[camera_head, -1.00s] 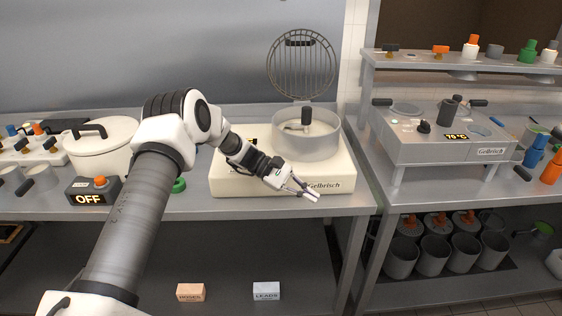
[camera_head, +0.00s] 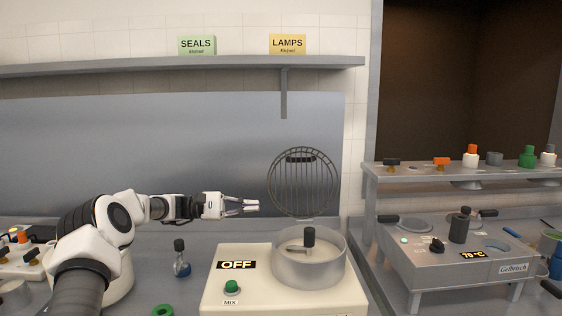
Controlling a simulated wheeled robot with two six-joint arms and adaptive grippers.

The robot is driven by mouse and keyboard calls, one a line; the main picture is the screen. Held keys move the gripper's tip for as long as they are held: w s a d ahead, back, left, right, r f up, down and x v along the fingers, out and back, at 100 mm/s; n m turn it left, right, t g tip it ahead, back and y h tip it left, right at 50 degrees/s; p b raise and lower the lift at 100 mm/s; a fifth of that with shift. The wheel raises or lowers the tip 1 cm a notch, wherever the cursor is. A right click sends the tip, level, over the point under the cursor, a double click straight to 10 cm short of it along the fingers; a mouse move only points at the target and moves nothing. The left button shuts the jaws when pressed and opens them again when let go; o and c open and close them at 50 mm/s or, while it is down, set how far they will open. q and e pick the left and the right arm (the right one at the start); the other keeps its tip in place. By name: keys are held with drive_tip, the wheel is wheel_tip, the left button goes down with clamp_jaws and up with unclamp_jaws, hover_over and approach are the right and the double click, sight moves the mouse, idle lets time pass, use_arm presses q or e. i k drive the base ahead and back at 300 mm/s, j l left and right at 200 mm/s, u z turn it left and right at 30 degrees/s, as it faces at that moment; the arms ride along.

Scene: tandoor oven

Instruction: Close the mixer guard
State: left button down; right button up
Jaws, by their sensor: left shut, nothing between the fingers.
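The mixer (camera_head: 255,285) is a cream box with a metal bowl (camera_head: 312,270) on its right side. Its display reads OFF (camera_head: 236,265), and a green MIX button (camera_head: 232,287) is below it. The round wire guard (camera_head: 303,190) stands upright and open behind the bowl, with a dark handle (camera_head: 300,157) near its top. My left gripper (camera_head: 258,206) is shut and empty. In the picture it lies just left of the guard, above the mixer's back; whether it touches the guard I cannot tell, but a small gap shows. My right gripper is not in view.
A small flask (camera_head: 181,262) with a dark stopper stands left of the mixer. A grey heating unit (camera_head: 450,255) reading 70 °C is at the right. A wall shelf (camera_head: 150,64) runs above.

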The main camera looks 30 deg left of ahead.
sight(288, 159)
drive_tip(key=i+j, duration=1)
drive_tip(key=j, duration=0.2)
